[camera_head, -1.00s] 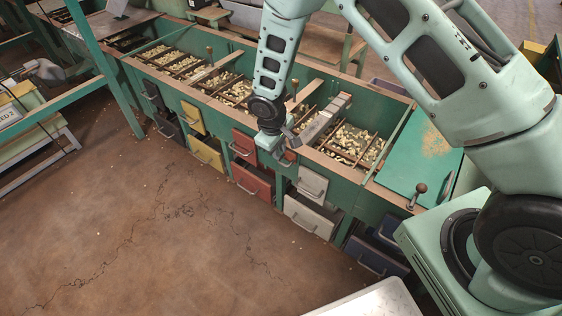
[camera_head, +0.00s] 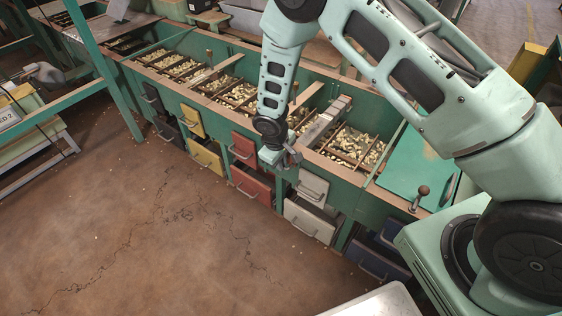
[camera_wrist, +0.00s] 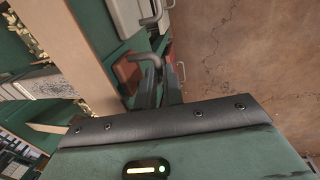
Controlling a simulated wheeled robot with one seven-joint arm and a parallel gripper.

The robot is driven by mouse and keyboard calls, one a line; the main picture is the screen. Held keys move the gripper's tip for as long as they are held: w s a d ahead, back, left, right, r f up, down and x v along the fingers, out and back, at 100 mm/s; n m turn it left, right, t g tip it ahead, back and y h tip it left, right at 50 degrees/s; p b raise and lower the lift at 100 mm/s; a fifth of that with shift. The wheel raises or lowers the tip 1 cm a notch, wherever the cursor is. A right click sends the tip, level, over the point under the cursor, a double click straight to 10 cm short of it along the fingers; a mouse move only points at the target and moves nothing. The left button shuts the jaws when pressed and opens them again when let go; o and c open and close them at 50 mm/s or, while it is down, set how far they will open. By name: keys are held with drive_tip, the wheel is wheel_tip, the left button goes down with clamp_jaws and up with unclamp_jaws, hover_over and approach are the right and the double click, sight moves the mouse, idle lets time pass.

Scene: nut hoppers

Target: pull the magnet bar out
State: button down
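A grey bar-like housing (camera_head: 326,121) lies across the hopper bench, and its speckled metal top shows in the wrist view (camera_wrist: 48,86). In line with it, on the bench's front face, is a red-brown block (camera_wrist: 126,74) with a bent grey handle (camera_wrist: 147,59); this looks like the magnet bar's front end. The bar itself is hidden inside. My gripper (camera_head: 287,162) is at the bench front, just below the wooden rim. In the wrist view its dark fingers (camera_wrist: 160,82) are apart, with the handle close to their tips. Contact cannot be told.
The green bench has compartments of nuts (camera_head: 358,146) on top. Red drawers (camera_head: 251,183) and pale drawers (camera_head: 309,218) with pull handles lie below and beside my gripper. A green lid (camera_head: 408,172) covers the right end. The brown floor in front is clear.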

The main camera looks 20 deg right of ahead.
drive_tip(key=s+a, duration=0.8)
drive_tip(key=a, duration=0.4)
drive_tip(key=s+a, duration=0.8)
drive_tip(key=a, duration=0.4)
drive_tip(key=shift+s+a+p, duration=0.15)
drive_tip(key=shift+p, duration=0.3)
drive_tip(key=c, duration=1.8)
unclamp_jaws()
wheel_tip(320, 180, up, 17)
drive_tip(key=s+a+p, duration=0.1)
drive_tip(key=a+p, duration=0.1)
drive_tip(key=p, duration=0.1)
drive_tip(key=shift+s+a, duration=0.4)
